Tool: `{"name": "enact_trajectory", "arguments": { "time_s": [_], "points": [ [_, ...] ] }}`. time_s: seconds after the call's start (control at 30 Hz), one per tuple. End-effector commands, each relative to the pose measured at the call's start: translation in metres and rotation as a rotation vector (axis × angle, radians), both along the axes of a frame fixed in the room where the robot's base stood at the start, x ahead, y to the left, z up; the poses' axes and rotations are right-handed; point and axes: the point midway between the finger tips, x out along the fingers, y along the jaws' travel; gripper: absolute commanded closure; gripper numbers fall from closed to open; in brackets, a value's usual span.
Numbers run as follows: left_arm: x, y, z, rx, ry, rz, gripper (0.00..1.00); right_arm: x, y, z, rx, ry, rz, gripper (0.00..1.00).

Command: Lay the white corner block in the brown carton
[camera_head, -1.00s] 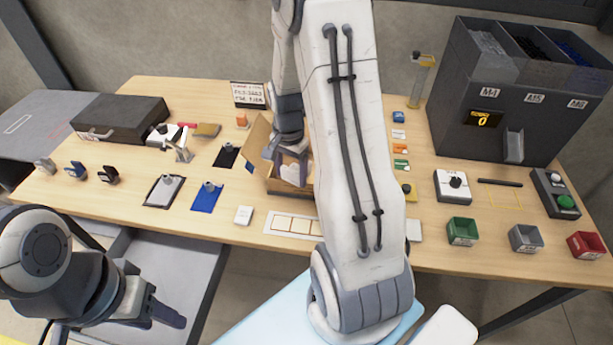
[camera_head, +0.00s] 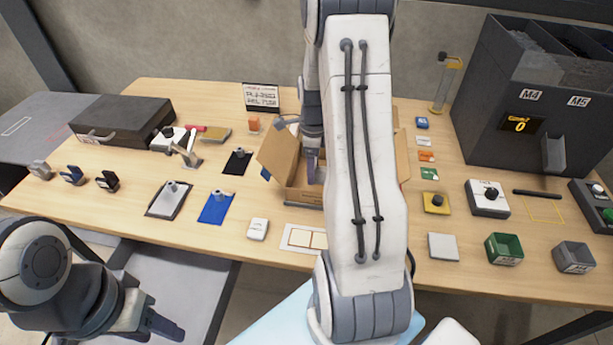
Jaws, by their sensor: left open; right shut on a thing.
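The brown carton (camera_head: 303,196) stands open on the table behind my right arm, with a flap spread on each side. My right gripper (camera_head: 313,172) points down into the carton's opening. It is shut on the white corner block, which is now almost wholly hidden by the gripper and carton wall. I cannot tell whether the block touches the carton's floor. My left gripper (camera_head: 163,324) is open and empty at the lower left, in front of the table and far from the carton.
My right arm covers the carton's right part. A black sign (camera_head: 261,97) stands behind it.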

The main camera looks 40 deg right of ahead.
Motion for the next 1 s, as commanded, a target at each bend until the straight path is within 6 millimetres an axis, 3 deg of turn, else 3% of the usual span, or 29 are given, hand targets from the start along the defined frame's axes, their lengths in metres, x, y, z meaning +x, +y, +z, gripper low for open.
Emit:
{"name": "enact_trajectory", "arguments": {
  "time_s": [0.17,0.5,0.9,0.93,1.0],
  "points": [
    [0.000,0.000,0.003,0.000,0.000,0.000,0.50,0.016,0.010,-0.010,0.000,0.000,0.004,0.78],
    [0.000,0.000,0.008,0.000,0.000,0.000,0.50,0.018,0.012,-0.050,0.001,0.002,0.005,0.78],
    [0.000,0.000,0.005,0.000,0.000,0.000,0.50,0.018,0.011,-0.056,0.000,0.000,0.005,0.78],
    [0.000,0.000,0.006,0.000,0.000,0.000,0.50,0.018,0.011,-0.055,0.000,0.000,0.005,0.18],
    [0.000,0.000,0.006,0.000,0.000,0.000,0.50,0.018,0.011,-0.055,0.000,0.000,0.005,0.00]
  ]
}}
